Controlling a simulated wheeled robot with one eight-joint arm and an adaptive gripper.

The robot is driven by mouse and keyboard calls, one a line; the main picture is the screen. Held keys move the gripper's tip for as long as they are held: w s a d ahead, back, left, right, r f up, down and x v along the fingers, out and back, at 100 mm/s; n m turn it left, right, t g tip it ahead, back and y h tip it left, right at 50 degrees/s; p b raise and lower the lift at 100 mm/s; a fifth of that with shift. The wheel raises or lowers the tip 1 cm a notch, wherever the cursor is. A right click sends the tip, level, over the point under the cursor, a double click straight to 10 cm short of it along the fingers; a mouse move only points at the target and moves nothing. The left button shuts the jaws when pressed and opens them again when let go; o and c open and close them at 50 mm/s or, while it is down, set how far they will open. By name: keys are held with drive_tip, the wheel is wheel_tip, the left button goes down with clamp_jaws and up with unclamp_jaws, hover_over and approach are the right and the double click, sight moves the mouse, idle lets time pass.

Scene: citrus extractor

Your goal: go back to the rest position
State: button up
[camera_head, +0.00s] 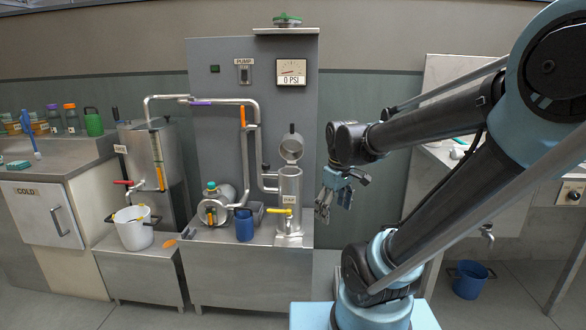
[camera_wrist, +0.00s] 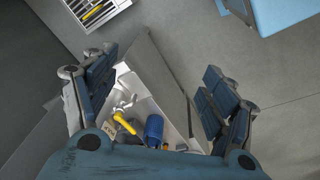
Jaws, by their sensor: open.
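My gripper (camera_head: 334,196) hangs at the end of my arm in the head view, to the right of the upright metal cylinder (camera_head: 289,190) with its raised lid. In the wrist view my gripper (camera_wrist: 160,105) has its two fingers wide apart with nothing between the tips. Beyond the fingers, lower down, the yellow valve handle (camera_wrist: 126,123) and the blue container (camera_wrist: 154,130) show in the wrist view. The gripper is apart from the cylinder and holds nothing.
The grey panel (camera_head: 222,120) carries a gauge (camera_head: 291,74) reading 0 PSI. A blue jar (camera_head: 244,225) stands on the metal bench (camera_head: 235,270). A white bucket (camera_head: 134,232) is at left. A blue bucket (camera_head: 468,279) stands on the floor at right.

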drive_tip(key=s+d+f+m, duration=0.5)
drive_tip(key=s+d+m, duration=0.1)
drive_tip(key=s+m, duration=0.2)
drive_tip(key=shift+s+d+f+t, duration=0.2)
drive_tip(key=shift+s+f+t, duration=0.1)
drive_tip(key=shift+s, duration=0.2)
idle(0.4)
